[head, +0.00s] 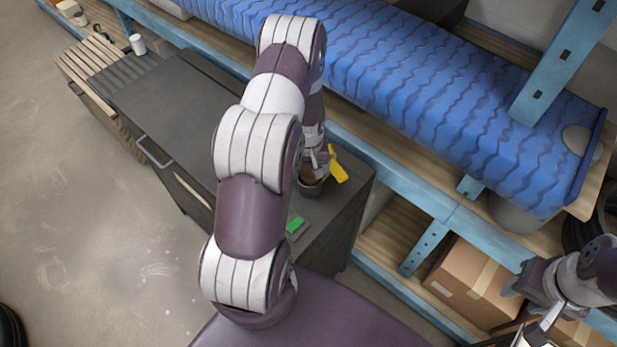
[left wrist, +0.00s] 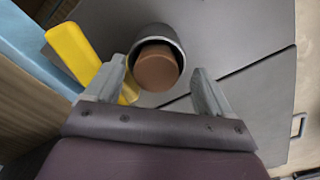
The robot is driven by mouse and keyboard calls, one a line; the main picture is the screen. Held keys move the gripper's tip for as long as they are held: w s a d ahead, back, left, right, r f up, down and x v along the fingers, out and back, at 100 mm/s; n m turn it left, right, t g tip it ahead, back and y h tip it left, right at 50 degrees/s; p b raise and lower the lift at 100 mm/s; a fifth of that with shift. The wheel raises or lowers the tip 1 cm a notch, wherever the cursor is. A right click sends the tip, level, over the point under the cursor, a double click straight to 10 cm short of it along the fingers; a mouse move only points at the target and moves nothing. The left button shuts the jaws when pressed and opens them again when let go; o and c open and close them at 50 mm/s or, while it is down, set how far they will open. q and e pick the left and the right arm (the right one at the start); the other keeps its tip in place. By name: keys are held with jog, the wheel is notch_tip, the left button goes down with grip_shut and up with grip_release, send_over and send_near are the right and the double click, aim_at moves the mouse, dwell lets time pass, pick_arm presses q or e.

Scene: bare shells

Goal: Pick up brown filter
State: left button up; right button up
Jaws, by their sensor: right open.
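The brown filter (left wrist: 156,68) is a short round brown piece sitting inside a grey cup (left wrist: 172,36); its end face shows in the left wrist view. In the head view the filter (head: 307,174) shows partly at the cup (head: 312,189) on the dark cabinet top, close under my left gripper (head: 318,163). In the left wrist view my left gripper (left wrist: 160,72) is open, one finger on each side of the filter and cup mouth. Whether a finger touches is unclear. My right gripper (head: 542,322) is open at the lower right, away from the cabinet, partly cut off.
A yellow piece (head: 338,164) stands right beside the cup, close to my left finger. A green item (head: 295,224) lies nearer on the cabinet top (head: 170,105). Blue shelving (head: 390,182) with a cardboard box (head: 467,283) runs along the right. My left arm hides part of the cabinet.

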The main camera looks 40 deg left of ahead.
pick_arm(q)
jog(key=shift+w+d+f, duration=0.15)
jog(key=shift+d+f, duration=0.05)
jog(key=shift+f, duration=0.15)
jog(key=c, duration=1.3)
jog(key=shift+c, duration=0.7)
jog(key=shift+a, duration=0.15)
jog(key=shift+r, duration=0.15)
